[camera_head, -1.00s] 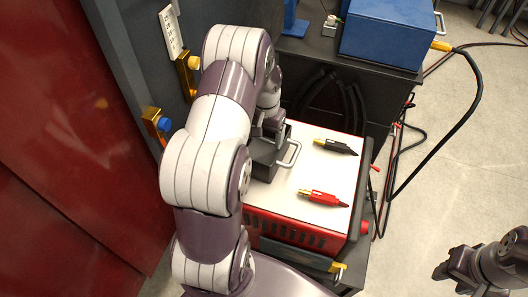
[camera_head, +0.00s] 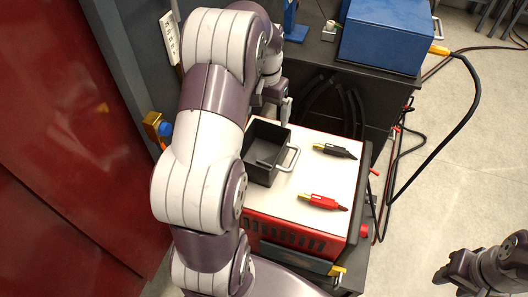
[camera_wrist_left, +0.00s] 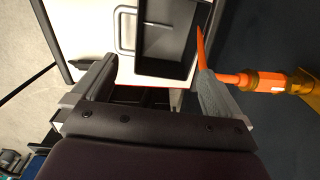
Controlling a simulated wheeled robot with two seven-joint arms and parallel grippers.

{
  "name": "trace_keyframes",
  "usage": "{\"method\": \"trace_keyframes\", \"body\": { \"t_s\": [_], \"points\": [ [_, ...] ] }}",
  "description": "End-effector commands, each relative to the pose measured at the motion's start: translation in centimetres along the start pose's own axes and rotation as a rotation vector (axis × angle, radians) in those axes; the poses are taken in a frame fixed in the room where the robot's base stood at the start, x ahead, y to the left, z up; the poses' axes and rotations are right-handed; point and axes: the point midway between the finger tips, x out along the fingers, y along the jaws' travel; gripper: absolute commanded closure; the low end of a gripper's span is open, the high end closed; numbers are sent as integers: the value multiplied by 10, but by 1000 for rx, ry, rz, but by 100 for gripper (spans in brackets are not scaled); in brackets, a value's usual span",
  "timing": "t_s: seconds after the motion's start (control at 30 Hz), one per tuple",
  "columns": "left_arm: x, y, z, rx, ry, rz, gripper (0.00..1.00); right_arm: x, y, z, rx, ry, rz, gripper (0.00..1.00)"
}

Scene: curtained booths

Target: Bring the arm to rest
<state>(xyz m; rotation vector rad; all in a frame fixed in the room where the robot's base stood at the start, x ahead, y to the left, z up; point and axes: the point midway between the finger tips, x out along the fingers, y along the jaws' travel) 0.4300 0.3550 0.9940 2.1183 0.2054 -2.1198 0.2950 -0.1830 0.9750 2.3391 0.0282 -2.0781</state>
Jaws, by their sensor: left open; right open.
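My left arm reaches over the left side of the red, white-topped machine (camera_head: 325,172). My left gripper (camera_head: 280,106) is beyond the machine's far edge, partly hidden by its own arm. In the left wrist view its two fingers (camera_wrist_left: 152,82) are spread with nothing held between them. A dark open box (camera_head: 263,160) with a metal handle stands on the machine top, apart from the gripper, and looks empty. My right gripper (camera_head: 452,275) is at the lower right over the floor, open and empty.
A black clamp (camera_head: 335,150) and a red clamp (camera_head: 322,202) lie on the white top. A blue case (camera_head: 385,35) stands on the dark bench behind. An orange-tipped part (camera_wrist_left: 245,80) is close beside one left finger. Cables (camera_head: 395,165) hang at the right.

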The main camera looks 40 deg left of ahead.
Motion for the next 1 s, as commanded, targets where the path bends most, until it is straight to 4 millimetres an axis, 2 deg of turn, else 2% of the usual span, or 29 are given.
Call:
{"method": "trace_keyframes", "body": {
  "t_s": [0.03,0.13,0.6,0.67,0.77,0.87,1.0],
  "points": [
    [-8,0,0,0,0,0,0,-6,0,-1,0,1,0,57],
    [-12,0,0,0,0,0,0,-6,0,-1,0,1,0,57],
    [-11,-1,-2,-12,10,-2,0,-5,0,-1,0,0,0,57],
    [-3,-1,-3,-43,35,-7,0,-5,0,-1,0,1,0,57],
    [12,12,21,-85,49,-7,0,-6,0,-1,0,0,0,57],
    [16,50,58,-61,75,-6,0,-8,0,-1,0,1,0,57],
    [16,101,121,38,101,2,0,-11,0,-1,0,0,0,57]
  ]
}}
